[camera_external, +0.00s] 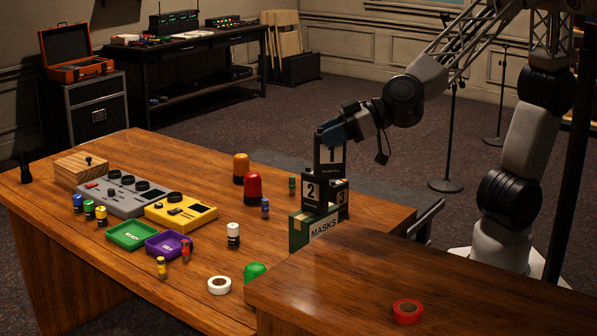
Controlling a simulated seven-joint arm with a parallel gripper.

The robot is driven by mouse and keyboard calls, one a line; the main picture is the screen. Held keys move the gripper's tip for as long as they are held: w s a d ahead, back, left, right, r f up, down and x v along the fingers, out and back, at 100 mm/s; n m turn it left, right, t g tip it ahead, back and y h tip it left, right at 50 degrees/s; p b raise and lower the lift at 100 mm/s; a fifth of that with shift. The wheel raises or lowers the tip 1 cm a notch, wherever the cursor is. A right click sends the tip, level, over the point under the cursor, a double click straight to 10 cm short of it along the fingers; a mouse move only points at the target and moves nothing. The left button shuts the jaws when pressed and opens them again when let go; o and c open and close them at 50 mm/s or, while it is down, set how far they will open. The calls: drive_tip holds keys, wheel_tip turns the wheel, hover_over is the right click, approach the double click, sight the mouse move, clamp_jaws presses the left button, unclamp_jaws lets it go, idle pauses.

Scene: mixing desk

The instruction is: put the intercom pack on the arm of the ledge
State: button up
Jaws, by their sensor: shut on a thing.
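My gripper (331,138) is above the right part of the desk, pointing down, shut on a black pack with a white label reading 1 (330,157). I take this for an intercom pack. The held pack is upright, just above or against a similar pack marked 2 (314,192) and one marked 3 (342,198); I cannot tell if they touch. Below them is a green box labelled MASKS (318,229). The fingertips are small and partly hidden. The raised wooden ledge (470,285) reaches across the front right.
A red tape roll (407,311) lies on the ledge. A red beacon (253,188), an orange beacon (241,168) and a white-capped bottle (233,235) stand left of the packs. A yellow console (180,211) and grey console (123,193) are farther left. Much of the ledge top is bare.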

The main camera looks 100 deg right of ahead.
drive_tip(key=shift+s+a+f+n+g+y, duration=0.7)
drive_tip(key=shift+s+a+n+y, duration=1.8)
drive_tip(key=shift+s+a, duration=5.05)
drive_tip(key=shift+s+d+f, duration=0.25)
drive_tip(key=shift+d+f, duration=0.05)
drive_tip(key=shift+f, duration=0.5)
drive_tip(key=shift+s+d+f, duration=0.2)
drive_tip(key=shift+d+f, duration=0.05)
drive_tip(key=shift+f, duration=0.6)
drive_tip(key=shift+s+d+f, duration=0.25)
drive_tip(key=shift+d+f, duration=0.05)
drive_tip(key=shift+f, duration=0.5)
drive_tip(key=shift+w+a+m, duration=0.1)
drive_tip(key=shift+m, duration=0.2)
drive_tip(key=w+a+f, duration=0.1)
drive_tip(key=w+a, duration=0.7)
drive_tip(key=w, duration=0.5)
drive_tip(key=shift+a+f, duration=0.25)
drive_tip(key=shift+a, duration=0.15)
drive_tip(key=shift+f, duration=0.1)
drive_tip(key=shift+f, duration=1.65)
drive_tip(key=shift+f, duration=0.15)
